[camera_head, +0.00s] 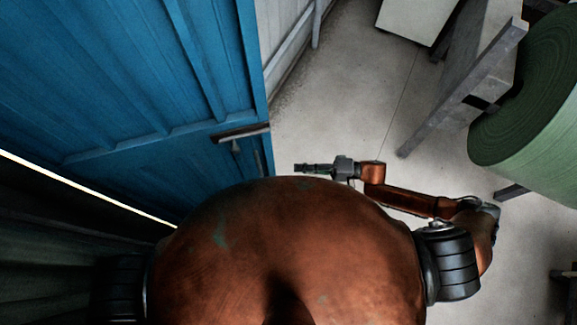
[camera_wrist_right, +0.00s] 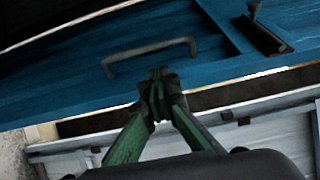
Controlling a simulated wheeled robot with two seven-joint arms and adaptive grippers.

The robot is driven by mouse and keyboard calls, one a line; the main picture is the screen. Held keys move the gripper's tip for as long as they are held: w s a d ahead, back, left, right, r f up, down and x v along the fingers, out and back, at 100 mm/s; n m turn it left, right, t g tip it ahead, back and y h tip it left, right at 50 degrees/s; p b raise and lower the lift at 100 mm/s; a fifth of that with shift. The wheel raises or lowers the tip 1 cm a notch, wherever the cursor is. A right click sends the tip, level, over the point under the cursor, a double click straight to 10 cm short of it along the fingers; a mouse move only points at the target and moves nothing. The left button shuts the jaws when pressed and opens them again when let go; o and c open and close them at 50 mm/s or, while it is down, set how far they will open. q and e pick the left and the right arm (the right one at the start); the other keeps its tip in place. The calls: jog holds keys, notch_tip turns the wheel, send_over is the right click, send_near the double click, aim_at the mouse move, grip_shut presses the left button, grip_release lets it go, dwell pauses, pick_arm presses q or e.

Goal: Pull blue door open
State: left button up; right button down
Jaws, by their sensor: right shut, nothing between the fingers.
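The blue door (camera_head: 130,70) fills the upper left of the head view, with raised ledges across it. A dark grey bar-like fitting (camera_head: 240,132) sits near its right edge. My right gripper (camera_head: 300,168) is shut and empty, right of the door's edge and apart from that fitting in the picture. In the right wrist view, the blue door (camera_wrist_right: 60,85) spans the upper part, with a grey bow handle (camera_wrist_right: 150,56) on it. The closed fingertips (camera_wrist_right: 158,88) appear just below this handle; I cannot tell whether they touch it. My left gripper is not in view.
A white panelled wall (camera_head: 290,35) runs beyond the door's edge. Pale floor (camera_head: 340,110) lies open right of the door. A grey frame (camera_head: 465,85) and a large green roll (camera_head: 535,100) stand at the right. A pale box (camera_head: 418,18) is at the top.

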jog(key=d, duration=0.6)
jog(key=shift+s, duration=0.4)
